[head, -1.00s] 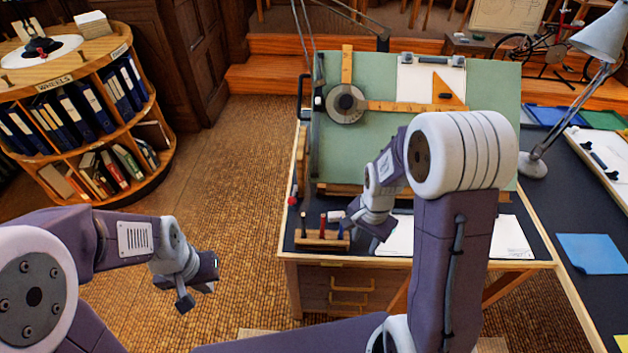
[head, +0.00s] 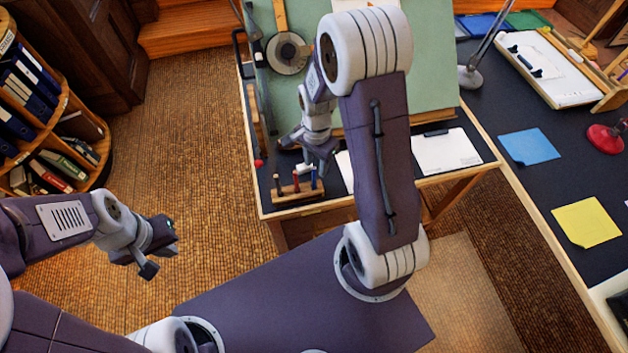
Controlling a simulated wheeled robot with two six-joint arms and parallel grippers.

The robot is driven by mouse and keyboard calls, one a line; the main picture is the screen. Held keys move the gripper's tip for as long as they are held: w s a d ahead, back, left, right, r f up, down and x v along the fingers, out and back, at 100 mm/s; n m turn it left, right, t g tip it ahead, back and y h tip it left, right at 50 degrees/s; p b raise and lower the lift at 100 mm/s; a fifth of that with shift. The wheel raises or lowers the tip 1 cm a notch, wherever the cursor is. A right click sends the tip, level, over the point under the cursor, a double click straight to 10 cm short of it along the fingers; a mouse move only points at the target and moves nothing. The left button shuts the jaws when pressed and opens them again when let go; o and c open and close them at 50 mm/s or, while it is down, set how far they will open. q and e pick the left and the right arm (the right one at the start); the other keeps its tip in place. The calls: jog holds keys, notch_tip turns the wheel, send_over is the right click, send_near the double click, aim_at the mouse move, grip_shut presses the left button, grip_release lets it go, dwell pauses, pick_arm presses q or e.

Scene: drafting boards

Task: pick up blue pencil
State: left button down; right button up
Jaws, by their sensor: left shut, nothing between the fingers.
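A small wooden holder (head: 297,194) stands at the near left corner of the drafting desk. A blue pencil (head: 314,181) stands upright at its right end. A red one (head: 296,181) stands in the middle and a dark one (head: 277,182) at the left end. My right gripper (head: 306,157) is just above and behind the holder, its fingers spread apart, near the top of the blue pencil. I cannot tell whether it touches the pencil. My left gripper (head: 160,259) is shut and empty, over the floor left of the desk.
A green drafting board (head: 425,60) rises behind the holder. A clipboard with paper (head: 445,152) lies on the desk to the right. A round shelf of binders (head: 50,130) stands at left. A side table holds blue (head: 529,147) and yellow (head: 587,222) sheets. Floor between shelf and desk is clear.

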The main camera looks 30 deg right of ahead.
aim_at(314, 180)
jog(key=f, duration=0.3)
jog(key=shift+w+a+f, duration=0.15)
jog(key=shift+a+f, duration=0.1)
jog(key=shift+d+f, duration=0.1)
jog(key=shift+f, duration=0.2)
notch_tip(314, 180, down, 5)
jog(key=shift+f, duration=0.1)
grip_shut()
